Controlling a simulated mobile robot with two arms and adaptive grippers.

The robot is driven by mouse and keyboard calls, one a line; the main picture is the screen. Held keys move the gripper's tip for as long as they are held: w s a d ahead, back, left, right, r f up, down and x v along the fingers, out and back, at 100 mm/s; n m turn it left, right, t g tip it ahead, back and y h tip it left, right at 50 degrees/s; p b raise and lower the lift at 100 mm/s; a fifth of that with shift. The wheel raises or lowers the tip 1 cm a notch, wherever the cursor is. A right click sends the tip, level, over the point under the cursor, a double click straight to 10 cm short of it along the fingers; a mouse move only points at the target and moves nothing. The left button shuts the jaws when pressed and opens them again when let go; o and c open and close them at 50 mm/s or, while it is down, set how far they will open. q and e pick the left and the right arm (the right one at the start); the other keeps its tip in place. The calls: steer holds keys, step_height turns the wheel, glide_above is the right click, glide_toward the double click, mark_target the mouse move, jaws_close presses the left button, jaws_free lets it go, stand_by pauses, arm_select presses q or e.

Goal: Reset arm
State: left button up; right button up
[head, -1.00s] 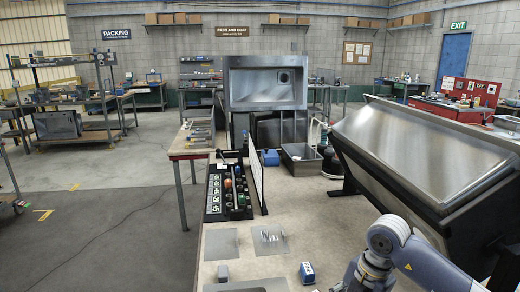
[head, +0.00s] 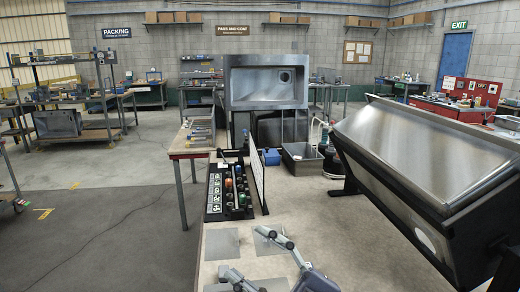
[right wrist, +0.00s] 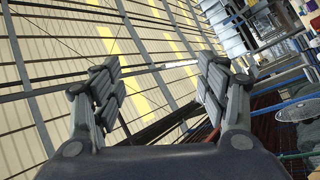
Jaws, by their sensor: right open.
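My right gripper (head: 244,251) is in the head view at the bottom centre, low in the picture in front of the near part of the bench. Its two fingers are spread and nothing is between them. In the right wrist view both fingers of the gripper (right wrist: 155,72) also stand apart and empty, with a tilted view of the slatted wall and yellow stripes beyond. One finger overlaps a flat metal plate (head: 272,246) on the bench. My left gripper is in neither view.
The bench top (head: 335,225) is bare right of the plates. A large tilted steel sink (head: 425,150) stands at the right. A black rack of tools (head: 228,190) stands at the left edge, near another flat plate (head: 222,243). A grey bin (head: 302,160) is farther back.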

steer(key=w+d+f+m+t+h, duration=0.25)
steer(key=d+m+t+h, duration=0.25)
steer(key=d+m+h, duration=0.25)
steer(key=w+d+f+m+t+h, duration=0.25)
steer(key=d+m+t+h, duration=0.25)
steer(key=d+m+h, duration=0.3)
steer(key=s+d+f+m+g+h, duration=0.2)
steer(key=d+f+m+g+h, duration=0.1)
steer(key=f, duration=0.4)
steer(key=s+d+f+m+g+h, duration=0.2)
steer(key=s+d+f+g, duration=0.1)
steer(key=f, duration=0.5)
steer(key=s+f+g, duration=0.5)
steer(key=s+f, duration=0.2)
steer(key=s, duration=0.4)
steer(key=s+f+g, duration=0.6)
steer(key=s+f, duration=0.1)
steer(key=s, duration=0.3)
step_height(320, 180, down, 26)
steer(key=s+g, duration=0.1)
steer(key=s, duration=0.1)
steer(key=s+d+f+g, duration=0.1)
steer(key=s+d+f, duration=0.2)
steer(key=s+f, duration=1.3)
steer(key=shift+s+f+n+g+y, duration=0.35)
steer(key=shift+s+f+n, duration=0.1)
steer(key=shift+s, duration=0.25)
